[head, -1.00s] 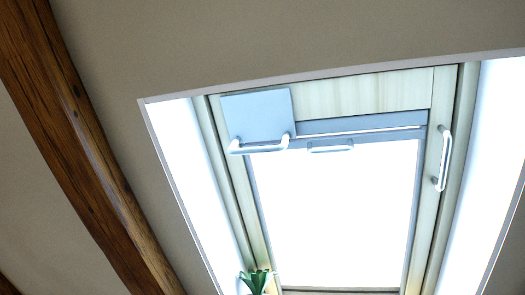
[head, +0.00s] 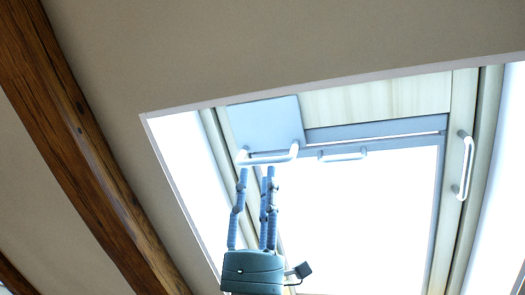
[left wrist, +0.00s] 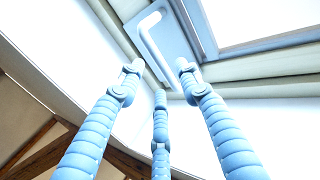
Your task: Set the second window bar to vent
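The skylight window has a grey-blue plate (head: 265,122) at its top left with a white bar handle (head: 268,157) along the lower edge. A second, smaller white bar (head: 343,154) sits on the top of the sash, and a third white bar (head: 464,165) stands upright on the right frame. My left gripper (head: 256,172) points up just below the plate's bar, its fingers spread and empty. In the left wrist view the plate's bar (left wrist: 152,45) lies beyond the open fingertips (left wrist: 160,80), apparently apart from them. My right gripper is not seen.
A pale wooden frame (head: 375,99) and bright white reveals surround the glass. A dark wooden beam (head: 75,130) runs down the sloped ceiling at left. The space in front of the glass right of my left gripper is clear.

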